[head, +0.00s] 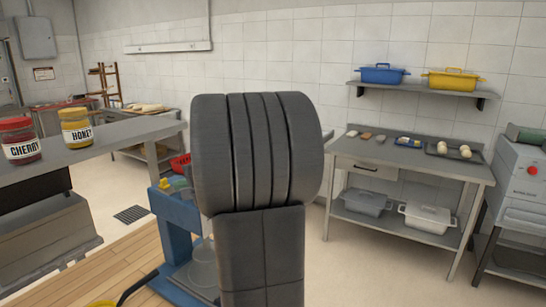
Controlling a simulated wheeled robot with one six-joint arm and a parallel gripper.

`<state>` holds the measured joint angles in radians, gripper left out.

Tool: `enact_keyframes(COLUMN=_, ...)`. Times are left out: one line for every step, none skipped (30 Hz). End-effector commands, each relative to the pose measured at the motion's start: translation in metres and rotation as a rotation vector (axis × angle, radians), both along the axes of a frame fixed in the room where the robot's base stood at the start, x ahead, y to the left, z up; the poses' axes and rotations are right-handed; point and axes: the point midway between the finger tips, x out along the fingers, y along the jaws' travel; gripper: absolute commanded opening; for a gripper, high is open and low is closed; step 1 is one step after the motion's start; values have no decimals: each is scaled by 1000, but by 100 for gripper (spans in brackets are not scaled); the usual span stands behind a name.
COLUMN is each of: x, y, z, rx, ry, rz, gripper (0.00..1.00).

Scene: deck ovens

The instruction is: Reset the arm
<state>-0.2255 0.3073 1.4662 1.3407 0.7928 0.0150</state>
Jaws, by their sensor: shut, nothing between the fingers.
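A dark grey padded part of my arm (257,200) stands upright in the middle of the head view. It hides much of what lies behind it, including part of the floor and wall. My gripper and its fingertips do not show in this view, so I cannot see where they are.
A steel counter (110,135) at left bears a cherry jar (20,142) and a honey jar (76,128). A steel table (400,168) stands at right below a shelf (420,90) with blue (383,75) and yellow (453,80) containers. Bare floor (390,265) shows right of my arm.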

Motion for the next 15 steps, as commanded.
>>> enact_keyframes(x=-4, y=-8, z=-4, rx=1, ry=-4, rz=-3, gripper=0)
enact_keyframes(x=-6, y=-12, z=-3, rx=0, ry=-4, rz=-4, gripper=0)
enact_keyframes(x=-8, y=-15, z=-1, rx=1, ry=-4, rz=-3, gripper=0)
enact_keyframes(x=-9, y=-17, z=0, rx=0, ry=-3, rz=-2, gripper=0)
enact_keyframes(x=-10, y=-19, z=1, rx=0, ry=-3, rz=-2, gripper=0)
enact_keyframes(x=-12, y=-21, z=2, rx=1, ry=-3, rz=-3, gripper=0)
enact_keyframes(x=-12, y=-22, z=2, rx=0, ry=-2, rz=-2, gripper=0)
enact_keyframes(x=-13, y=-23, z=2, rx=0, ry=-2, rz=-2, gripper=0)
enact_keyframes(x=-14, y=-24, z=2, rx=1, ry=-1, rz=-2, gripper=0)
enact_keyframes(x=-14, y=-25, z=3, rx=1, ry=-1, rz=-1, gripper=0)
enact_keyframes(x=-14, y=-25, z=3, rx=1, ry=-1, rz=-1, gripper=0)
enact_keyframes(x=-14, y=-25, z=3, rx=1, ry=-1, rz=-1, gripper=0)
enact_keyframes(x=-14, y=-25, z=3, rx=0, ry=0, rz=-1, gripper=0)
enact_keyframes(x=-14, y=-25, z=3, rx=0, ry=0, rz=-1, gripper=0)
enact_keyframes(x=-14, y=-25, z=3, rx=0, ry=0, rz=-1, gripper=0)
